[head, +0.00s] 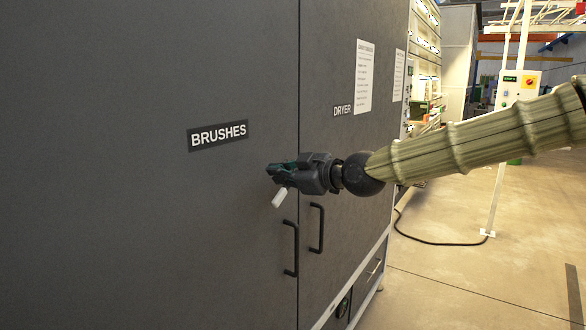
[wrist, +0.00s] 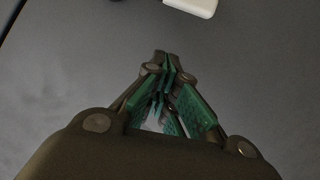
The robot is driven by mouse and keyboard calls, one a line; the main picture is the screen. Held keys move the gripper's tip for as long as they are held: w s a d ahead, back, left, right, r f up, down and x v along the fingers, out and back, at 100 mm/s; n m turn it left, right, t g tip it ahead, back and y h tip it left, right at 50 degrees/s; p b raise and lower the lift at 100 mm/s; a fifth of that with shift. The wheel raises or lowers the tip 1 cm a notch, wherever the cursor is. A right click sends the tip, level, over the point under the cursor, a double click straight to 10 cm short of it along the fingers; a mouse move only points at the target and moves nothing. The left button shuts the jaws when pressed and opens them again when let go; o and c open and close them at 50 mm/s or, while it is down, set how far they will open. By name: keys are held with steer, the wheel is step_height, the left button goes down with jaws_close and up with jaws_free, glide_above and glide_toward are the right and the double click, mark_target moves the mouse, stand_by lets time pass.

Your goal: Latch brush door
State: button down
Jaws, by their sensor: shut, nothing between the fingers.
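The brushes door (head: 130,220) is a large dark grey panel with a "BRUSHES" label, and it looks flush with the panel beside it. A small white latch lever (head: 280,198) is on it near its right edge, tilted. My gripper (head: 272,172) is shut and empty, just above and beside the latch, close to the door face; I cannot tell whether it touches. In the wrist view the shut fingertips (wrist: 163,58) point at the grey door (wrist: 70,70), and part of the white latch (wrist: 195,5) shows at the top edge. The gripper partly hides the latch's upper end in the head view.
A black bar handle (head: 292,248) is below the latch on the brushes door. The dryer door (head: 345,150) with its own handle (head: 317,228) is to the right. A white post with a control box (head: 518,88) stands farther right. The floor (head: 470,270) there is mostly clear, with a black cable.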

steer(key=shift+w+a+f+p, duration=0.25)
steer(key=shift+w+f+p, duration=0.4)
steer(key=shift+w+f, duration=0.2)
steer(key=shift+w+d+f+p, duration=0.15)
steer(key=shift+d+f+p, duration=0.05)
steer(key=shift+f, duration=0.3)
steer(key=shift+w+d+f+p, duration=0.15)
steer(key=shift+f+p, duration=0.05)
steer(key=shift+f, duration=0.3)
steer(key=shift+d, duration=0.1)
steer(key=shift+f, duration=0.1)
steer(key=shift+a+f+b, duration=0.15)
steer(key=shift+a+b, duration=0.05)
steer(key=shift+b, duration=0.2)
steer(key=shift+d, duration=0.15)
